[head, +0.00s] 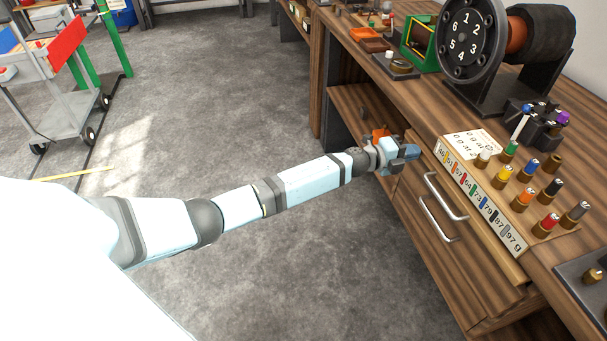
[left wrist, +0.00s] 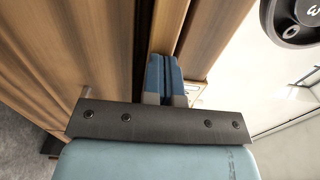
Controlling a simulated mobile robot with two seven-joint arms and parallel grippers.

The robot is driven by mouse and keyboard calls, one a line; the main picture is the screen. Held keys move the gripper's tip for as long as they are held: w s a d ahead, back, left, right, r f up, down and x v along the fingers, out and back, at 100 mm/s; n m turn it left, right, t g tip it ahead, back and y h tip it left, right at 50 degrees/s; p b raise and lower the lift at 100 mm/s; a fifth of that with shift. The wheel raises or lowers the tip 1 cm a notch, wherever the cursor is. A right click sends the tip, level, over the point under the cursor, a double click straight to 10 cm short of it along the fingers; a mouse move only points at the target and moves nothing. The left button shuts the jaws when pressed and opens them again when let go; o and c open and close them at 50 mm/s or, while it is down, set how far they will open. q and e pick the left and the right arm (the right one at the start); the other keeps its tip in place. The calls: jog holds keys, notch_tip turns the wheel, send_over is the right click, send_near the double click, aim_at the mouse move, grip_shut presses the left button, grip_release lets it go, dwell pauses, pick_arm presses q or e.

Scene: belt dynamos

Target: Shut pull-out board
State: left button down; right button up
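What looks like the pull-out board (head: 515,271) is a pale wooden strip that juts a little from under the bench top, below the labelled weight rack. My left gripper (head: 408,153) is near the far end of this strip, at the bench front. In the left wrist view its blue fingers (left wrist: 165,79) are together, with nothing visible between them. They point at wooden edges, and I cannot tell whether they touch. My right gripper is not in view.
Two metal handles (head: 445,197) stick out from the cabinet front below the strip. The weight rack (head: 484,209) holds several coloured weights on the bench. A numbered dial machine (head: 466,38) stands behind.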

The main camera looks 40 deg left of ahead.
aim_at(423, 147)
pick_arm(q)
jog(key=x, duration=0.3)
jog(key=shift+b, duration=0.3)
jog(key=shift+r, duration=0.3)
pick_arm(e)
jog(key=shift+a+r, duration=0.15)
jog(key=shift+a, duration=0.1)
